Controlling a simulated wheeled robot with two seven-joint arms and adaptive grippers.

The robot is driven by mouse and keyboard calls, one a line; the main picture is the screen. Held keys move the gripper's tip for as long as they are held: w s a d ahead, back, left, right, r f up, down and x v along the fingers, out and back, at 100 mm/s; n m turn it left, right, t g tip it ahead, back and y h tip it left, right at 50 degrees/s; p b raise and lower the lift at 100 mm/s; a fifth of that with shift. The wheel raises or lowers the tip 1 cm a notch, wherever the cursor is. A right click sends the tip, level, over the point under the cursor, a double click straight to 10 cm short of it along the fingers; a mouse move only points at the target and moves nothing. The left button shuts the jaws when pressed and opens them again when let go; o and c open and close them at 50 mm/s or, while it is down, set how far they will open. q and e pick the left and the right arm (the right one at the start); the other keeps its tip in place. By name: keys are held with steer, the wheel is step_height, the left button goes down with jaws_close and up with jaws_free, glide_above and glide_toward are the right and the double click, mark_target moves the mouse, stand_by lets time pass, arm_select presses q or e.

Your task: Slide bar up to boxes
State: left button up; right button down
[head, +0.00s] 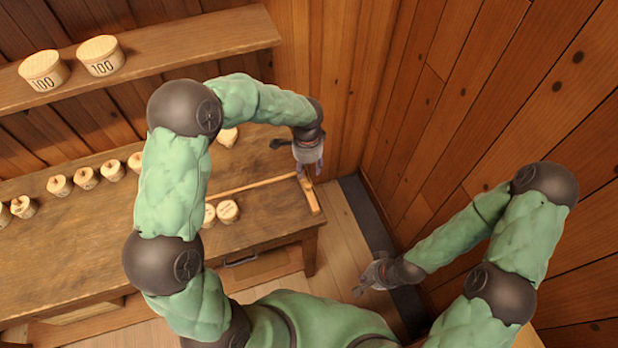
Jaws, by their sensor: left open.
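A pale wooden bar (255,186) lies along the right part of the workbench. Its right end meets a short crosspiece (309,196) near the bench's right end. My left gripper (308,170) is open, pointing down at the crosspiece end of the bar; whether it touches the wood I cannot tell. Two round wooden boxes marked 100, one at the left (44,71) and one to its right (101,56), stand on the wall shelf. My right gripper (366,280) is low over the floor, right of the bench and away from the bar; its fingers are too small to read.
Several small round wooden pieces (85,177) stand in a row on the workbench (90,230). Two more (228,210) sit just below the bar, and another (228,137) lies behind my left arm. Plank walls (480,110) close in at the back and right.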

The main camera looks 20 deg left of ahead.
mark_target(308, 185)
arm_select(q)
step_height(308, 185, down, 9)
steer(key=shift+b, duration=0.35)
jaws_close()
